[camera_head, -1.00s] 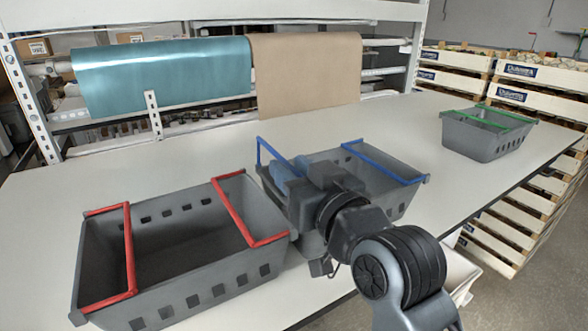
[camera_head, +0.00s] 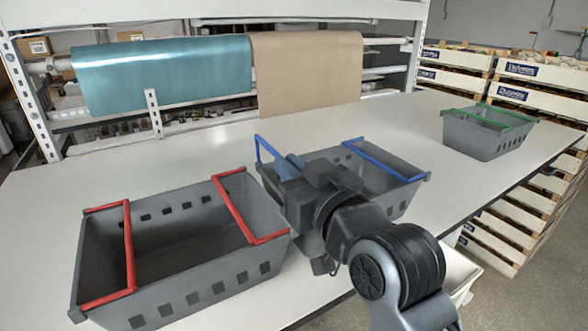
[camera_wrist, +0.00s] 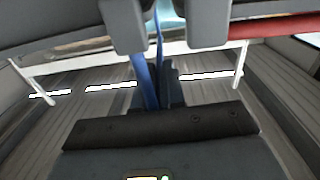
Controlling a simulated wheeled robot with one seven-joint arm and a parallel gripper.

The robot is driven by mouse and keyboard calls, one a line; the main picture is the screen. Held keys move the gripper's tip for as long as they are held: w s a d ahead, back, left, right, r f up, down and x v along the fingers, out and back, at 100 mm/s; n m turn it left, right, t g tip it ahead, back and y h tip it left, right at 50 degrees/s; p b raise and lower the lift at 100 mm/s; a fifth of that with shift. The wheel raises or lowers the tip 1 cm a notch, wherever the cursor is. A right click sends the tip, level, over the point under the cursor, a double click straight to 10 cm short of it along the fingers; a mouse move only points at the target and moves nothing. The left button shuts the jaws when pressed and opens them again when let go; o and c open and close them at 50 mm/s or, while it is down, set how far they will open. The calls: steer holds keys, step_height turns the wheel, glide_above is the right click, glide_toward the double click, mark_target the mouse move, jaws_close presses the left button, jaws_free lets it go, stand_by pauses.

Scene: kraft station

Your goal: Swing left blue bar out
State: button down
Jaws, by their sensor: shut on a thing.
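The grey basket (camera_head: 392,200) in the middle of the table has two blue bars. The left blue bar (camera_head: 264,146) rises above the basket's left end, and its near part is hidden behind my gripper. The right blue bar (camera_head: 383,162) lies across the right end of the rim. My gripper (camera_head: 287,167) is at the left blue bar, over the left side of the basket. In the wrist view the left blue bar (camera_wrist: 148,80) runs between the two fingers of my gripper (camera_wrist: 168,25), which is shut on it. The exact contact is hard to see.
A grey basket with red bars (camera_head: 205,287) stands close on the left. A smaller basket with green bars (camera_head: 480,140) stands at the far right. The white table (camera_head: 200,160) is clear behind the baskets. Rolls of teal (camera_head: 165,75) and brown sheet (camera_head: 305,72) hang behind.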

steer(key=shift+s+a+f+n+b, duration=0.25)
steer(key=shift+a+n+b, duration=0.25)
steer(key=shift+n, duration=0.65)
steer(key=shift+s+a+f+n+b, duration=0.15)
steer(key=shift+s+a+n+b, duration=0.25)
steer(key=shift+n, duration=0.7)
steer(key=shift+s+a+f+n+b, duration=0.25)
steer(key=shift+a+n+b, duration=0.3)
steer(key=shift+n, duration=0.6)
steer(key=c, duration=1.2)
jaws_free()
steer(key=shift+s+d, duration=0.1)
steer(key=b+v, duration=0.1)
steer(key=v, duration=0.6)
steer(key=shift+s+d, duration=0.15)
steer(key=shift+s, duration=0.1)
